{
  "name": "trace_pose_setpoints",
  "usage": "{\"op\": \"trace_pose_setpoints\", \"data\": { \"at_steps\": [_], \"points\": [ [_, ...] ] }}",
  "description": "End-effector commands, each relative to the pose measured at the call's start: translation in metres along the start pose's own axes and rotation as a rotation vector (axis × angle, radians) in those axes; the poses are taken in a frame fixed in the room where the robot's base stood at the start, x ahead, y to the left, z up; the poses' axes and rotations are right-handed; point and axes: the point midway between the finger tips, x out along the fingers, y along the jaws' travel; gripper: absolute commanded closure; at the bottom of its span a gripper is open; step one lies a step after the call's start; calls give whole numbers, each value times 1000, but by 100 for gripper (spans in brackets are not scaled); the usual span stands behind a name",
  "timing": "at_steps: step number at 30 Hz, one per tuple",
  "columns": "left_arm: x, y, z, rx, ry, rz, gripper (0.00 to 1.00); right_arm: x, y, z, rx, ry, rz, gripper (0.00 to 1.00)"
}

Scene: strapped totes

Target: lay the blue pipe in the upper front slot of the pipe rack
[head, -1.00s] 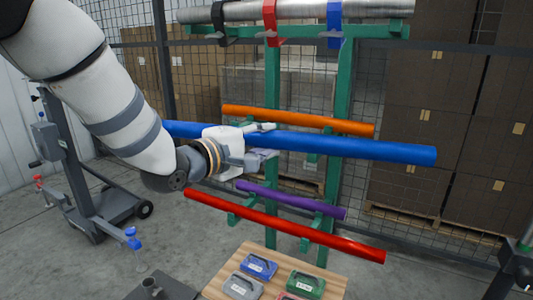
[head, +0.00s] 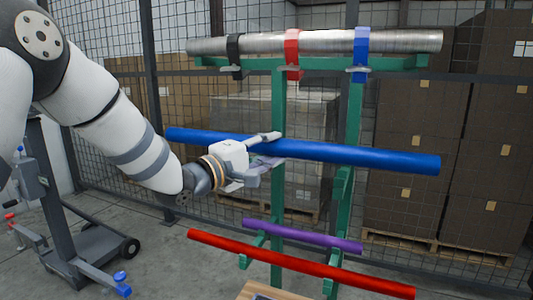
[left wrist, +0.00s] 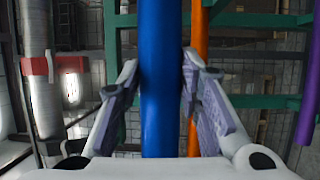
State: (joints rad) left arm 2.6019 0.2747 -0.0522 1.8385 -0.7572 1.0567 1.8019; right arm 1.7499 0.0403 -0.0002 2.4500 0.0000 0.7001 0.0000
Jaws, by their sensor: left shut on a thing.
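The blue pipe (head: 360,158) is held level in front of the green pipe rack (head: 278,110), between the strapped top pipe and the lower pipes. My left gripper (head: 267,150) is shut around its middle part. In the left wrist view the blue pipe (left wrist: 160,80) runs between the two finger pads of my left gripper (left wrist: 162,85). The orange pipe (left wrist: 200,40) lies beside and beyond it there; in the head view the blue pipe hides it. The upper front slot is not clearly visible behind the blue pipe. My right gripper is out of view.
A steel pipe (head: 325,42) with black, red and blue straps lies on the rack top. The purple pipe (head: 300,235) and red pipe (head: 300,265) rest on the lower arms. A wire fence and stacked boxes (head: 415,140) stand behind; a wheeled stand (head: 75,235) is at left.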

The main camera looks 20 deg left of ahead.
Motion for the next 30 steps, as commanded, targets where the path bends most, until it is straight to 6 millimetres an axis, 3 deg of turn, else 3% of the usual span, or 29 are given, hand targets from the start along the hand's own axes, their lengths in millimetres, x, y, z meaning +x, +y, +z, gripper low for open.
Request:
{"op": "trace_pose_setpoints", "data": {
  "at_steps": [12, 18, 30],
  "points": [
    [50, -6, -20, 1, -1, 1, 100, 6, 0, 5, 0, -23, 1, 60],
    [74, -16, -30, -3, -1, -7, 100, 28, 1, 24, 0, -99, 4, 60],
    [69, -56, -28, -3, 0, -1, 100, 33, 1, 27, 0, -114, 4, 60]
  ]
}}
